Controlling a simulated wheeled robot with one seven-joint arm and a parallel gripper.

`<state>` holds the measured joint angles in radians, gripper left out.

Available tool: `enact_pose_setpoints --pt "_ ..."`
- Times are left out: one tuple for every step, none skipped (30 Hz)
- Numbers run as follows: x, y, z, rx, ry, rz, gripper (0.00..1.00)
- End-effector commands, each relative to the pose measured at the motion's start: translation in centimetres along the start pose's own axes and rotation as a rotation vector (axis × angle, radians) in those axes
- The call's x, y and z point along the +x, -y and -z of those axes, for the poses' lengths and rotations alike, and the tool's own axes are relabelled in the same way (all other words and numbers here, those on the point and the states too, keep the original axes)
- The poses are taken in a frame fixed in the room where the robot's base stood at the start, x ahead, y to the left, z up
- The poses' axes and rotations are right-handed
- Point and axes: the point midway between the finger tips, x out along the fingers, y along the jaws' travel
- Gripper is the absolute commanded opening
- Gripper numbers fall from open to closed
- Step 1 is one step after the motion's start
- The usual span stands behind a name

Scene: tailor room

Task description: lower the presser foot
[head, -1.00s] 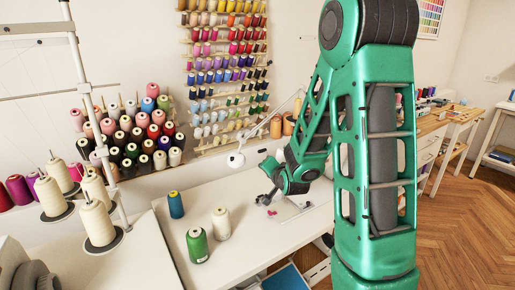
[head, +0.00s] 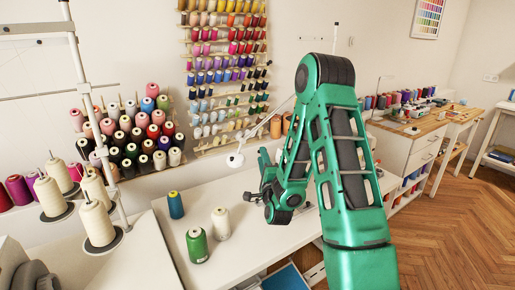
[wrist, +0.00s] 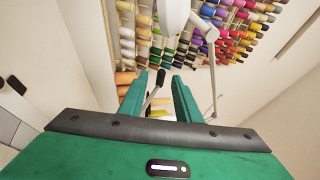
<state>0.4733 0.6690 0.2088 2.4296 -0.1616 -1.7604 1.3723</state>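My gripper (wrist: 160,80) shows in the wrist view with its two green fingers apart. A thin lever with a dark grip (wrist: 154,88) appears between or just beyond the fingers, nearer the left one; I cannot tell whether it touches them, or whether it is the presser foot lever. In the head view my arm ends low over the right part of the white table (head: 180,225). The fingertips are too small to read there. The sewing machine and its presser foot cannot be made out behind my arm.
A white lamp (head: 235,160) stands behind my gripper. A green spool (head: 197,245), a white spool (head: 221,224) and a blue spool (head: 175,205) stand on the table to the left. Thread racks (head: 225,75) cover the wall. A wooden-topped desk (head: 410,125) is at the right.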

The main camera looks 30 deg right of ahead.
Motion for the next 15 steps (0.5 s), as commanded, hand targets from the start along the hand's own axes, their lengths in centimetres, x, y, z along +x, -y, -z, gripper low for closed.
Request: enact_pose_setpoints --pt "1.0 0.1 0.1 0.000 -0.001 0.003 0.30" --pt "1.5 0.1 0.1 0.001 -0.001 0.004 0.30" --pt "2.3 0.1 0.1 0.000 -0.001 0.003 0.30" --pt "2.8 0.1 0.1 0.000 -0.001 0.003 0.30" --pt "3.4 0.1 0.1 -0.001 -0.001 0.003 0.30" --pt "4.0 0.1 0.1 0.000 -0.002 0.003 0.30" --pt "4.6 0.1 0.1 0.001 -0.001 0.002 0.30" --pt "5.0 0.1 0.0 0.001 -0.001 0.002 0.30" --pt "5.6 0.1 0.1 0.000 -0.001 0.002 0.30" --pt "6.0 0.1 0.1 0.000 -0.001 0.001 0.30" --pt "6.4 0.1 0.1 0.000 -0.001 0.001 0.30" --pt "6.8 0.0 0.0 0.000 -0.001 0.001 0.30" --pt "7.1 0.0 0.0 0.000 -0.001 0.000 0.30" --pt "7.3 0.0 0.0 0.000 -0.001 0.000 0.30" --pt "7.6 0.0 0.0 -0.001 -0.001 0.000 0.30"
